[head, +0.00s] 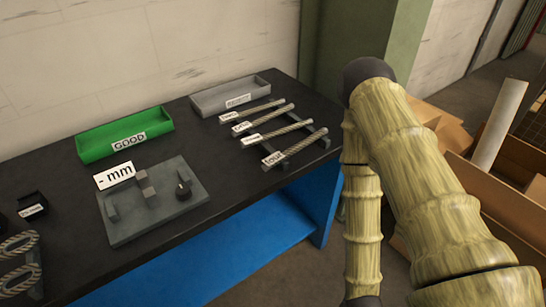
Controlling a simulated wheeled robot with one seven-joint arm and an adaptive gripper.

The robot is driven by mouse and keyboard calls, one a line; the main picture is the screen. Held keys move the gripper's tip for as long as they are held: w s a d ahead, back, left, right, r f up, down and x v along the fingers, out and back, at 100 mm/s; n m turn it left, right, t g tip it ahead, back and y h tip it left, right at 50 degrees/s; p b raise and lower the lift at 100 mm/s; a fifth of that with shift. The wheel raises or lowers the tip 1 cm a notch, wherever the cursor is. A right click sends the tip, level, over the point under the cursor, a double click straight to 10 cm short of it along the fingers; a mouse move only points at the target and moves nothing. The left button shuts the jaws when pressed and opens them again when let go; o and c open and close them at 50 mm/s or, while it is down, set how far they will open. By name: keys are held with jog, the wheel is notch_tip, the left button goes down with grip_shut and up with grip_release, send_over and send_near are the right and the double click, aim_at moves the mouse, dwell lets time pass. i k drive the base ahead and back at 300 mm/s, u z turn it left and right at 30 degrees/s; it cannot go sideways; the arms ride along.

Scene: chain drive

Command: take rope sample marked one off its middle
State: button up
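Several rope samples lie side by side on a dark rack (325,142) at the right end of the black table, each with a white tag at its left end. The nearest rope sample (303,145) has a tag that seems to read "four". The tags of the rope sample in front of the far pair (284,132), the second from the back (270,117) and the farthest (255,108) are too small to read surely, so I cannot tell which is marked one. My arm stands right of the rack; my gripper is out of view.
A green GOOD tray (90,150) and a grey tray (210,103) stand along the table's back. Coiled rope (15,275) sits at left. Cardboard boxes (485,215) stand at right.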

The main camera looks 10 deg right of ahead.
aim_at(246, 126)
jog(key=z, duration=2.3)
jog(key=i, duration=2)
jog(key=u, duration=3.85)
